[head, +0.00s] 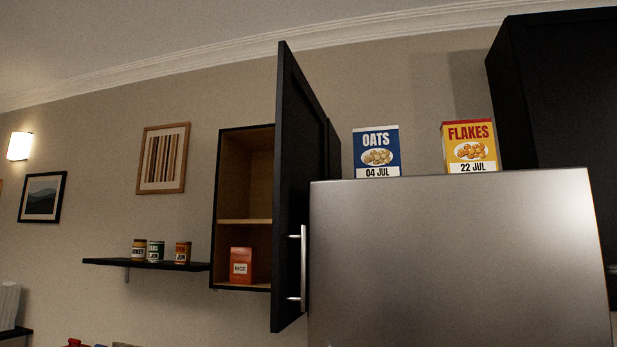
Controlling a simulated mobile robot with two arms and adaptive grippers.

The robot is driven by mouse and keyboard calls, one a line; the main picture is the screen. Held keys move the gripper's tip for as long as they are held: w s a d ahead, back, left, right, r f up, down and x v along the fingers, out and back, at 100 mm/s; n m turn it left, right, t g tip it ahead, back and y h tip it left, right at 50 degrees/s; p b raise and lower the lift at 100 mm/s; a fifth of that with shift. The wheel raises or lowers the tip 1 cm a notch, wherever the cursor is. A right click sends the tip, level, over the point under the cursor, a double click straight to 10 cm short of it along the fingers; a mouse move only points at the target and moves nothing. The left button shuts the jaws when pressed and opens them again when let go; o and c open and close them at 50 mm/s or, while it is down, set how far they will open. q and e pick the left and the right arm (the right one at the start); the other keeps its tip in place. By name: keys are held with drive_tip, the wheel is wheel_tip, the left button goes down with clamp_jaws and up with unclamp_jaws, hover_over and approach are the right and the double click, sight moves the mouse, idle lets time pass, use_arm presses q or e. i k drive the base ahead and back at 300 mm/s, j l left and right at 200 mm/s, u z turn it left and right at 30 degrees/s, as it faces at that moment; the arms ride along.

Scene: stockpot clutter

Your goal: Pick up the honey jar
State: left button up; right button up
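The honey jar (139,250) stands upright at the left end of a small group on a dark wall shelf (110,262). It is a small jar with a dark lid and a pale label whose lettering is partly readable. A green-labelled can (156,251) stands close to its right, and an orange-brown jar (183,253) stands further right on the same shelf. Neither of my grippers shows in the head view.
An open cabinet (245,222) holds a red box (241,265); its dark door (290,190) sticks out into the room. A steel fridge (450,260) fills the right, with an oats box (377,152) and a flakes box (469,147) on top. The shelf's left end is clear.

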sight(140, 246)
drive_tip(key=i+j+z, duration=0.1)
drive_tip(key=j, duration=0.5)
drive_tip(key=i+j+z, duration=0.1)
drive_tip(key=j, duration=0.55)
drive_tip(key=i+j+z, duration=0.1)
drive_tip(key=j, duration=0.55)
drive_tip(key=i+j+z, duration=0.1)
drive_tip(key=j, duration=0.55)
drive_tip(key=i, duration=0.05)
